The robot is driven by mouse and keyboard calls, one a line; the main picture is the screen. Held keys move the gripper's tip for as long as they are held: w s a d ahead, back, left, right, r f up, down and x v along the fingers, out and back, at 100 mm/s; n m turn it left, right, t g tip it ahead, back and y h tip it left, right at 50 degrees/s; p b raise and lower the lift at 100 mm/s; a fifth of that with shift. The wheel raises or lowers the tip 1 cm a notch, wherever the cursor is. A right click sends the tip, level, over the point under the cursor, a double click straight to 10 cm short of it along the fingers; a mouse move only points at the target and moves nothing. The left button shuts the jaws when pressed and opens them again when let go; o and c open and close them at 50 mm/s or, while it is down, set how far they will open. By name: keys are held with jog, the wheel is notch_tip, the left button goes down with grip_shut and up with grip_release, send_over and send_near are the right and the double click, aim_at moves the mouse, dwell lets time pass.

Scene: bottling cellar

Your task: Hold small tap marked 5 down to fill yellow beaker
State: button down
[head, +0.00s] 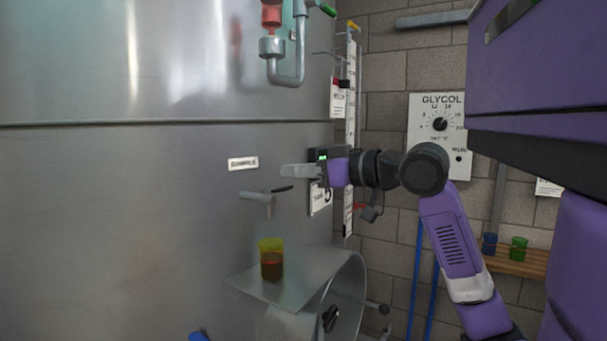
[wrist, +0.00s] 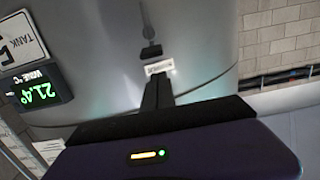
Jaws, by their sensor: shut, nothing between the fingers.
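The small tap (head: 258,196) juts from the steel tank, with a black lever (head: 283,188) and a spout pointing down. The yellow beaker (head: 271,244) stands upright below the spout on a metal shelf (head: 312,262). Dark reddish-brown liquid fills roughly its lower two thirds. I see no stream between spout and beaker. My gripper (head: 286,171) is shut and empty, a little above the lever and apart from it in the picture. In the wrist view, its closed fingers (wrist: 157,92) point toward a small label, with the dark lever (wrist: 151,51) beyond. The beaker is not visible there.
A label plate (head: 243,163) sits above the tap. A TANK 5 sign (wrist: 20,40) and a green display reading 21.4 (wrist: 38,93) are beside my gripper. Blue and green beakers (head: 518,248) stand on a wooden shelf at right.

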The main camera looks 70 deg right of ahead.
jog(key=b+v, duration=0.1)
jog(key=v, duration=0.9)
jog(key=shift+w+r, duration=0.1)
jog(key=shift+r, duration=0.1)
